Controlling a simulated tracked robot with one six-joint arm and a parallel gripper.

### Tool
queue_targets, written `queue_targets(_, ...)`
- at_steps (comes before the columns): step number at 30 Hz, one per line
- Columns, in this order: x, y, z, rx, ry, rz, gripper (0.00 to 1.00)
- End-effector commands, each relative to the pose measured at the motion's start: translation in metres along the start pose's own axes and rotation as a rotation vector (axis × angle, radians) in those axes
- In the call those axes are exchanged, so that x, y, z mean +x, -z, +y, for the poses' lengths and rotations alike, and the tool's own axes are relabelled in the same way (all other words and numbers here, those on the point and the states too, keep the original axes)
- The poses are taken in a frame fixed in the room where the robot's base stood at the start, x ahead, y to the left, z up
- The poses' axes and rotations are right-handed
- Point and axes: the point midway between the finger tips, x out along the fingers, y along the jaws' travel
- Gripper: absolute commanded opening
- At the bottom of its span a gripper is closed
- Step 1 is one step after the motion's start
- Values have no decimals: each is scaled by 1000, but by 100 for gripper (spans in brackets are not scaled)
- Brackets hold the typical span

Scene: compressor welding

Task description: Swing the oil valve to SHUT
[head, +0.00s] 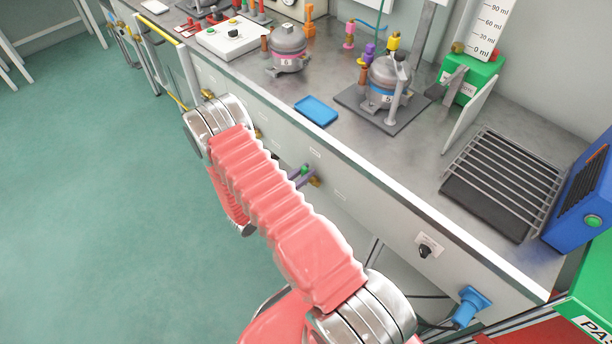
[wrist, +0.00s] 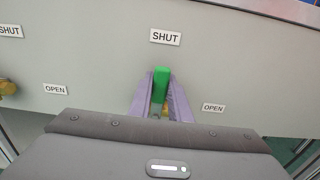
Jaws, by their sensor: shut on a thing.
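The oil valve's green handle (wrist: 161,84) is between the two purple fingers of my gripper (wrist: 163,98) in the wrist view, and the fingers are shut on it. The handle stands upright in the picture, just below a SHUT label (wrist: 165,37). An OPEN label (wrist: 213,107) is lower right of the handle. A bit of brass shows between the fingers; the rest of the valve body is hidden. In the head view, the green handle (head: 304,170) shows small at the bench's front panel, with my gripper (head: 299,175) at it, partly behind my arm.
Another brass fitting (wrist: 7,88) is at the left in the wrist view, between a SHUT label and an OPEN label. In the head view, the bench top carries compressors, a blue tray (head: 316,110) and a wire rack (head: 510,170). The green floor at left is clear.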

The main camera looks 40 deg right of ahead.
Motion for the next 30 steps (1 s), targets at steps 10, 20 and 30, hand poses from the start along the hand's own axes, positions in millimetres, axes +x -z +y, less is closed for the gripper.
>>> queue_targets(10, -3, -2, 6, -25, -13, -3, 0)
queue_targets(20, -3, -2, 6, -25, -12, -3, 25)
queue_targets(30, -4, -1, 5, -26, -13, -2, 36)
